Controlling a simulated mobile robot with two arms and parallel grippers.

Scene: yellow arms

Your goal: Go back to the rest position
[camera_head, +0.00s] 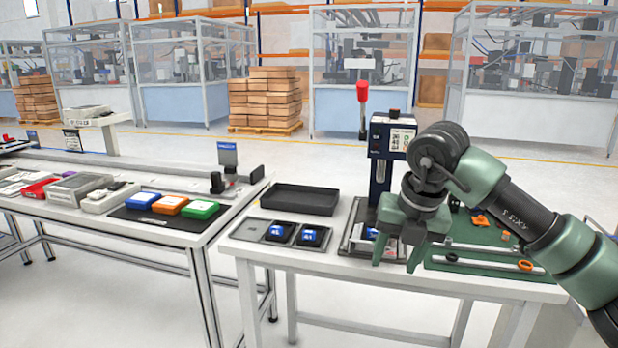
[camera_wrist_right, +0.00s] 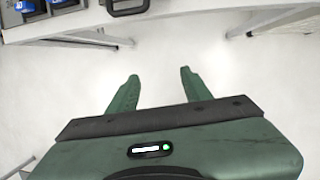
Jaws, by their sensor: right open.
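My right gripper (camera_head: 398,260) is dark green and hangs with its fingers pointing down, in front of the right table's front edge in the head view. Its two fingers are apart. In the right wrist view the open fingers of this gripper (camera_wrist_right: 159,75) have only pale floor between them, and nothing is held. My right arm comes in from the right edge of the head view and covers part of the right table. My left gripper is in neither view.
The right table (camera_head: 330,275) carries a black tray (camera_head: 300,198), blue items (camera_head: 310,236) in dark holders, a press with a red handle (camera_head: 362,92), and a green board (camera_head: 470,262). The left table (camera_head: 130,232) holds blue, orange and green boxes. Floor between the tables is clear.

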